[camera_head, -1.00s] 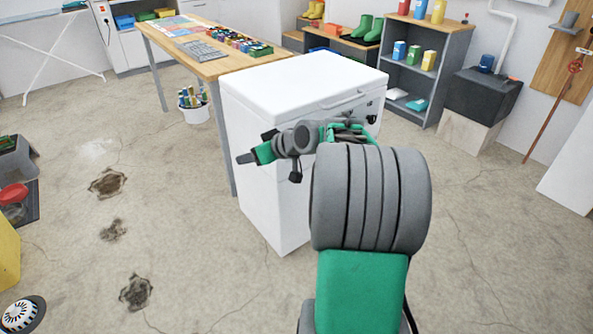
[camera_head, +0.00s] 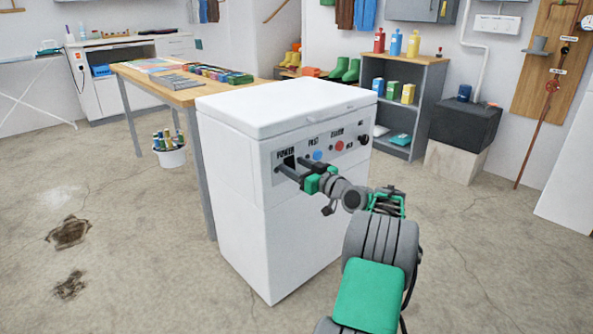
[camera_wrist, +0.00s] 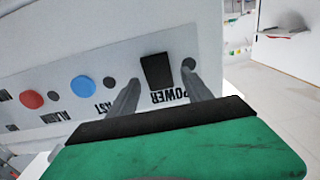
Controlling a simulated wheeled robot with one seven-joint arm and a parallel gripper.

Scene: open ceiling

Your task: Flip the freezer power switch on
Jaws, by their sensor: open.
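The white chest freezer (camera_head: 245,225) stands in the middle of the head view with its lid shut. Its front control panel carries a black power switch (camera_wrist: 158,72) under a POWER label, which appears upside down in the wrist view. In the head view the switch (camera_head: 289,162) is partly behind my fingers. My gripper (camera_head: 287,172) is open and empty, pointing at the panel's left end. In the wrist view its two fingers (camera_wrist: 160,82) lie to either side of the switch. I cannot tell whether the fingers touch the panel or which way the switch is set.
The panel also has a blue button (camera_wrist: 83,90), a red button (camera_wrist: 31,99) and a black knob (camera_head: 363,140). Open floor lies left and right.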

